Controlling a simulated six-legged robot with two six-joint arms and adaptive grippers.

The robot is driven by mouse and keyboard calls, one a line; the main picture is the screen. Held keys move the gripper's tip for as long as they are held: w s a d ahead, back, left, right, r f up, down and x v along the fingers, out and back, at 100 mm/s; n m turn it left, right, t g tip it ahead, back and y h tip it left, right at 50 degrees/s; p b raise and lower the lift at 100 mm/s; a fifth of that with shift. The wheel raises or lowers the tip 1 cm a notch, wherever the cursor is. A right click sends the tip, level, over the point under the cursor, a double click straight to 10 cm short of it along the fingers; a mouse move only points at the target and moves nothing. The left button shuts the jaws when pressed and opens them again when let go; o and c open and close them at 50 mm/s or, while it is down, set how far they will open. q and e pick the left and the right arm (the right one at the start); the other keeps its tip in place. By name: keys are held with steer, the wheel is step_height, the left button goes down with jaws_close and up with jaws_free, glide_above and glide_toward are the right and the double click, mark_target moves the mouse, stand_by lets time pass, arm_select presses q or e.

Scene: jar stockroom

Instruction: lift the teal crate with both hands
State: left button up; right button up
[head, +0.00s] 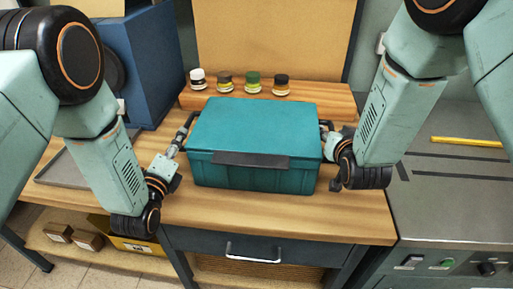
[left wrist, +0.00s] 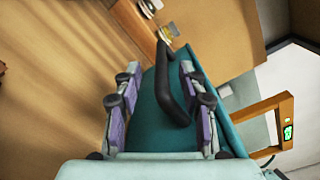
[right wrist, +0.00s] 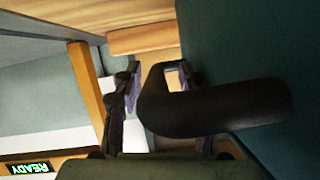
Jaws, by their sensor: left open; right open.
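The teal crate (head: 254,138) sits closed on the wooden table, with a dark latch strip on its front and a black handle at each end. My left gripper (head: 184,135) is at the crate's left end. In the left wrist view its open fingers (left wrist: 160,95) stand on either side of the black left handle (left wrist: 172,85), with the crate wall behind. My right gripper (head: 328,133) is at the crate's right end. In the right wrist view its open fingers (right wrist: 158,95) are at the black right handle (right wrist: 205,105), which shows large between and across them.
Several small jars (head: 253,83) stand on a raised wooden ledge behind the crate. A blue cabinet (head: 150,60) is at the back left. A grey worktop (head: 450,190) with a yellow bar (head: 466,142) is at the right. The table front (head: 270,211) is clear.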

arm_select(q)
steer(key=shift+w+d, duration=0.1)
steer(key=shift+w, duration=0.6)
arm_select(e)
steer(key=shift+w+f, duration=0.2)
steer(key=shift+w, duration=0.25)
arm_select(q)
steer(key=shift+w+d, duration=0.15)
steer(key=shift+w, duration=0.2)
arm_select(e)
steer(key=shift+w+d+f, duration=0.1)
steer(key=shift+w, duration=0.1)
arm_select(q)
steer(key=shift+w+d+r, duration=0.1)
steer(key=shift+w+d, duration=0.1)
steer(key=shift+w, duration=0.1)
arm_select(e)
steer(key=shift+w+d, duration=0.15)
steer(key=shift+d, duration=0.05)
arm_select(q)
steer(key=shift+a, duration=0.2)
arm_select(e)
steer(key=shift+a, duration=0.2)
arm_select(q)
steer(key=shift+w, duration=0.1)
steer(key=shift+c, duration=0.4)
arm_select(e)
steer(key=shift+w, duration=0.1)
steer(key=shift+c, duration=0.4)
